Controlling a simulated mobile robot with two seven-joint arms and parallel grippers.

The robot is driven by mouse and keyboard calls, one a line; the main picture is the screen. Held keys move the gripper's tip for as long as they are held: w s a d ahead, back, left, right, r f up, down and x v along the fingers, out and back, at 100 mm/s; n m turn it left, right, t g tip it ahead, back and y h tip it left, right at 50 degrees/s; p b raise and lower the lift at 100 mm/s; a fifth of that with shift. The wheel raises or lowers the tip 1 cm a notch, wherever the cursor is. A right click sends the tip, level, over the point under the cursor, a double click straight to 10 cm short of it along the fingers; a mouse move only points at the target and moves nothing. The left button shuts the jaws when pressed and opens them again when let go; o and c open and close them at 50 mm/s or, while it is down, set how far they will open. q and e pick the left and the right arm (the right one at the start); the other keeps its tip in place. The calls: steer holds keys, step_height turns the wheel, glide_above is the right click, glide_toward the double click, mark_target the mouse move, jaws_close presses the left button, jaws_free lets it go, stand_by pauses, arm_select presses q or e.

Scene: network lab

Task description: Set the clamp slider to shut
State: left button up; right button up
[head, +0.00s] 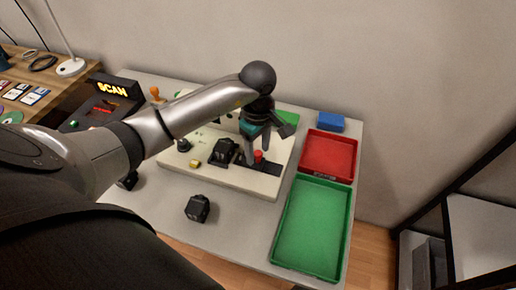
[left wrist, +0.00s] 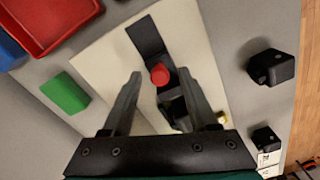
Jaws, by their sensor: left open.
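The clamp slider's red knob (head: 258,156) stands on a black rail (head: 272,168) on the cream board (head: 262,188). In the left wrist view the red knob (left wrist: 160,75) lies between the fingertips, with bare black rail (left wrist: 145,37) beyond it. A black clamp block (head: 223,150) stands at the rail's left end; it is partly hidden by a finger in the left wrist view. My left gripper (head: 260,150) is open above the rail with its fingers on either side of the knob. I cannot tell whether they touch it. My right gripper is not in view.
Right of the board are a red tray (head: 354,158), a green tray (head: 312,232) and a blue block (head: 330,122). A loose black block (head: 197,208) lies in front. A SCAN box (head: 112,88) is at left.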

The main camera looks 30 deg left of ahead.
arm_select(q)
steer(key=shift+c, duration=0.3)
jaws_close()
stand_by(1.1)
